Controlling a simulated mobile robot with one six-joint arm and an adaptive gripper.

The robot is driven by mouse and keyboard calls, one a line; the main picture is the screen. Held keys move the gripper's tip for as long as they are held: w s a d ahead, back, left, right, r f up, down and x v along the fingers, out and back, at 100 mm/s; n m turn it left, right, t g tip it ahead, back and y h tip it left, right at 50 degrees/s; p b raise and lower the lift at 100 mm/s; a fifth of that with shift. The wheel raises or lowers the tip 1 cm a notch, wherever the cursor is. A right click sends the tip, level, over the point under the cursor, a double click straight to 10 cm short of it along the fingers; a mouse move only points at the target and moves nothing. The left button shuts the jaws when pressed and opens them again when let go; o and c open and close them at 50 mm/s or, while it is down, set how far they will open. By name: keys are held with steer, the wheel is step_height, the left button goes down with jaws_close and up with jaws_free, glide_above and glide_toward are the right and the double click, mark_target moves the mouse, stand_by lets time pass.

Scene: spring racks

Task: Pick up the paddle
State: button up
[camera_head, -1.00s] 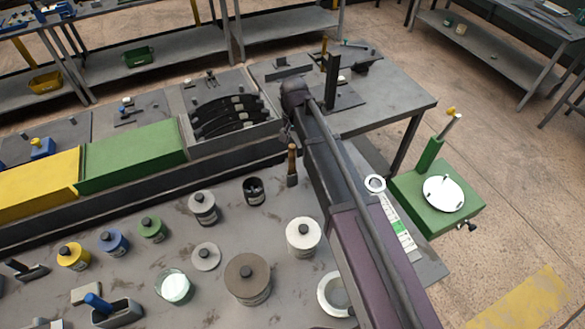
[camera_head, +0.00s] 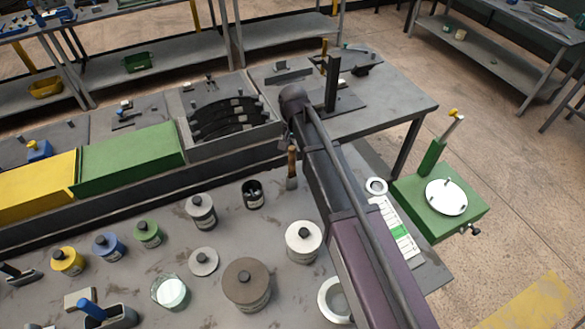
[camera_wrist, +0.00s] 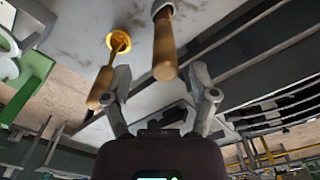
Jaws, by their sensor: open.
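A tool with an upright wooden handle and a dark lower part (camera_head: 292,168) stands on the grey bench beside my arm; it looks like the paddle. In the wrist view a wooden handle with a pale collar (camera_wrist: 165,45) reaches into the space between my fingertips, seemingly the same tool. My gripper (camera_wrist: 160,88) is open, its fingers apart on either side of that handle's end, with nothing clasped. A second wooden handle with a yellow flared base (camera_wrist: 118,42) is close to the left finger.
A dark open cup (camera_head: 253,194) and a white-lidded can (camera_head: 303,242) stand near the tool. Several lidded jars and a brown-lidded can (camera_head: 246,285) fill the bench front. A rack of black curved parts (camera_head: 225,115) is behind. A green stand (camera_head: 440,205) is at right.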

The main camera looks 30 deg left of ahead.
mark_target(292, 155)
steer(key=shift+a+f+b, duration=0.15)
steer(key=shift+f+b, duration=0.9)
steer(key=shift+f, duration=0.1)
steer(key=shift+a+f+b, duration=0.1)
steer(key=shift+f+b, duration=0.9)
steer(key=shift+f, duration=0.15)
jaws_close()
